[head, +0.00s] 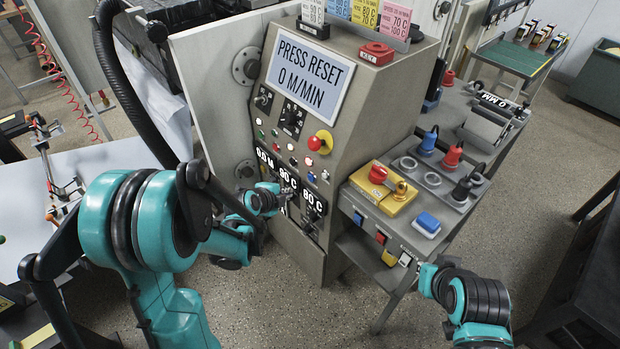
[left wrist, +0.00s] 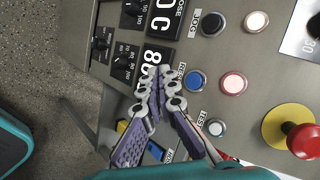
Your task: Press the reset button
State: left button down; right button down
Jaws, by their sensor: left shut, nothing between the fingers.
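The control panel's screen (head: 310,83) reads "PRESS RESET 0 M/MIN". My left gripper (head: 286,197) is in front of the panel's number displays, below that button. In the left wrist view its fingers (left wrist: 162,82) are shut with nothing between them, beside the blue button (left wrist: 194,81) and covering part of the "80 C" display. My right gripper (head: 428,280) is near the side table; its fingers cannot be made out.
A red emergency knob (head: 320,143) on a yellow base sticks out above the button. A side table with a yellow switch box (head: 384,189) and coloured plugs (head: 428,138) stands right of the panel.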

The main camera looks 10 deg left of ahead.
pick_arm(q)
jog(key=shift+w+d, duration=0.9)
jog(key=shift+w, duration=0.25)
jog(key=shift+w+d, duration=0.9)
jog(key=shift+w, duration=0.25)
jog(key=shift+w+d, duration=0.1)
jog(key=shift+w+d, duration=0.15)
jog(key=shift+w, duration=0.05)
jog(key=shift+w+d, duration=0.25)
jog(key=shift+w, duration=0.05)
dwell(0.4)
jog(key=shift+s+a, duration=0.5)
jog(key=shift+s, duration=0.15)
dwell(0.3)
jog(key=s+a, duration=0.1)
jog(key=s, duration=0.1)
jog(key=s+a+b, duration=0.1)
jog(key=s+a, duration=0.1)
dwell(0.4)
